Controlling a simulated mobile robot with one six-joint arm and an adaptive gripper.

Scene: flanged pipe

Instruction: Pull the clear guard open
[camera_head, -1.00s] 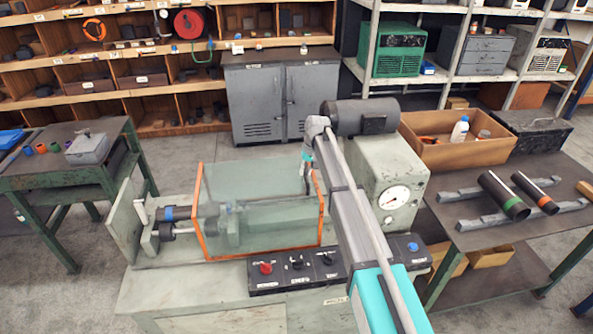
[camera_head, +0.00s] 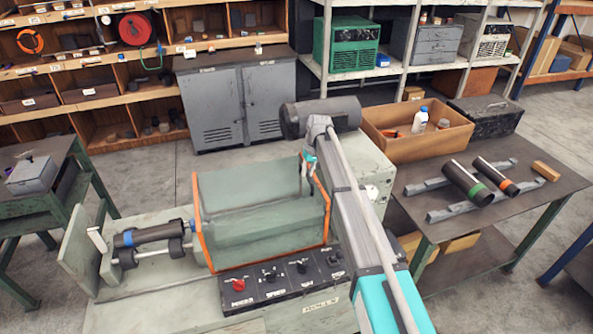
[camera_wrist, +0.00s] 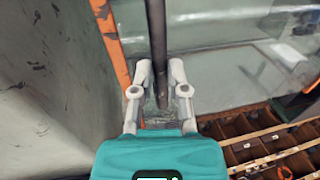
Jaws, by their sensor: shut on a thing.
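The clear guard (camera_head: 262,205) is a see-through box with orange edges over the grey machine bed, in the middle of the head view. Its left part stands clear of a dark pipe with a blue band (camera_head: 155,234), which lies exposed to the left of the guard. My gripper (camera_head: 308,165) is at the guard's right end. In the wrist view my gripper (camera_wrist: 160,90) has its two pale fingers closed around a dark upright bar (camera_wrist: 157,40), the guard's handle. An orange edge (camera_wrist: 110,38) runs beside it. My arm hides part of the guard's right side.
A control panel with a red knob (camera_head: 238,285) sits at the machine's front. A grey machine head with a dark motor (camera_head: 300,118) stands right of the guard.

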